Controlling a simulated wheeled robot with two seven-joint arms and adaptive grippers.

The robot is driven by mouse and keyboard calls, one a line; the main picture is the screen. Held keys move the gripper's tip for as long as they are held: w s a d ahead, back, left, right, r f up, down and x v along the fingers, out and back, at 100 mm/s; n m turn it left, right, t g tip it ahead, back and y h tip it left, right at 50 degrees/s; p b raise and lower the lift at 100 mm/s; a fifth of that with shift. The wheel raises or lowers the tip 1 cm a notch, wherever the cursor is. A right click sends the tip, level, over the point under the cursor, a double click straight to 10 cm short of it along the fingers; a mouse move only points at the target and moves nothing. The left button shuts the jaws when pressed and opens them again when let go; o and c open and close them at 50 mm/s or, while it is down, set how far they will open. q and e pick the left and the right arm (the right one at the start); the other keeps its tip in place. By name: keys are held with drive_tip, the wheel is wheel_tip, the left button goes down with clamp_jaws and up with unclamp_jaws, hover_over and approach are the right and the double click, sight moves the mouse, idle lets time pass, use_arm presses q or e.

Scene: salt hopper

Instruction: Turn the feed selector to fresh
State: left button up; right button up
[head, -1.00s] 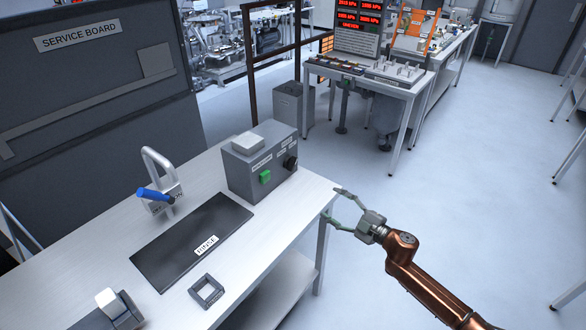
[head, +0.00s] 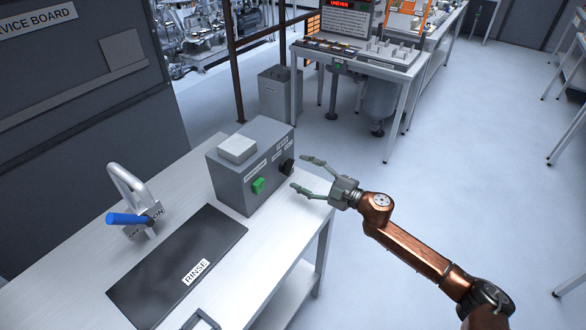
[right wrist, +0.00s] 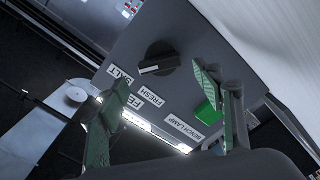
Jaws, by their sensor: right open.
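The feed selector is a black round knob (head: 287,166) on the side of a grey control box (head: 230,185). In the right wrist view the knob (right wrist: 158,62) has a pale pointer line, with labels SALT, FEED and FRESH beside it. The line lies roughly level in that picture; which label it marks I cannot tell for sure. My right gripper (head: 303,175) is open and empty, just to the right of the knob, its fingers pointing at it and apart from it. In the wrist view its fingers (right wrist: 160,95) stand either side, below the knob. My left gripper is not in view.
A green button (head: 258,186) labelled BENCH LAMP is on the same box, close to my right fingers. A blue-handled valve (head: 130,219) and a dark RINSE mat (head: 165,280) are on the bench to the left.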

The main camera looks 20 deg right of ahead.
sight(292, 168)
drive_tip(key=x, duration=0.3)
drive_tip(key=shift+f, duration=0.25)
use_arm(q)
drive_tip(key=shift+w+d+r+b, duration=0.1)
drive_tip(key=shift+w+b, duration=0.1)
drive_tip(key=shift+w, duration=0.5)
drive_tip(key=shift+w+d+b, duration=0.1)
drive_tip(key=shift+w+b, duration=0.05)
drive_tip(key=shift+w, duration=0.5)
use_arm(e)
drive_tip(key=shift+w+a+r, duration=0.15)
drive_tip(key=shift+w+a, duration=0.15)
drive_tip(key=shift+w, duration=0.1)
drive_tip(key=shift+c, duration=0.5)
drive_tip(key=c, duration=1.1)
drive_tip(key=shift+o, duration=0.2)
